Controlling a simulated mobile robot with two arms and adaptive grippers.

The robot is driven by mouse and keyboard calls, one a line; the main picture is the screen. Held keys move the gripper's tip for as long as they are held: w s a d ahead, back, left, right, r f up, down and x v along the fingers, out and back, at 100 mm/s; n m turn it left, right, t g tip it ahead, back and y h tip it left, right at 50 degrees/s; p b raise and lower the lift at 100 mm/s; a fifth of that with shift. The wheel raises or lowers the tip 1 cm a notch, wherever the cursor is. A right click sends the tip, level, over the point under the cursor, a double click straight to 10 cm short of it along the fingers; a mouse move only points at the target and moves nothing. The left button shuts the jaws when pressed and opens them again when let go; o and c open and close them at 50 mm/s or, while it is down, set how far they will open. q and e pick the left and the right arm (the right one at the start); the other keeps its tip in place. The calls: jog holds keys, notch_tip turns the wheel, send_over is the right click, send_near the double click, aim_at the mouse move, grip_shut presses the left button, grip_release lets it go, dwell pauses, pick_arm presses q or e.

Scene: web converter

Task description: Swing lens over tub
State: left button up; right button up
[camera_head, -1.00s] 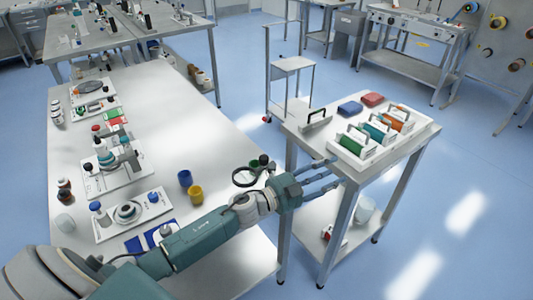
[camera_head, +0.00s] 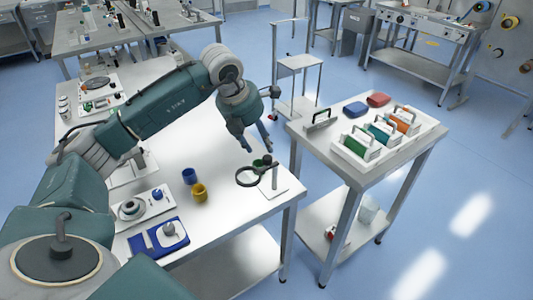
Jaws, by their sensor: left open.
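The lens (camera_head: 250,177) is a dark-rimmed round magnifier on an arm, held by an upright post (camera_head: 275,177) on a white base plate near the right edge of the table. A small green tub (camera_head: 257,163) stands just behind the lens ring, partly hidden by it and by the dark knob on the arm. A blue tub (camera_head: 189,176) and a yellow tub (camera_head: 199,193) stand to the left of the lens. My left gripper (camera_head: 259,143) is open and empty, fingers pointing down, above and behind the lens and apart from it. My right gripper is out of view.
The table between the tubs and the lens is clear.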

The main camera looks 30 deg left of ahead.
aim_at(267, 157)
pick_arm(q)
jog(key=p+x, duration=0.1)
jog(key=x, duration=0.7)
jog(key=shift+p, duration=0.4)
jog(key=shift+c, duration=0.3)
jog(key=shift+s, duration=0.1)
jog(key=c, duration=0.9)
grip_shut()
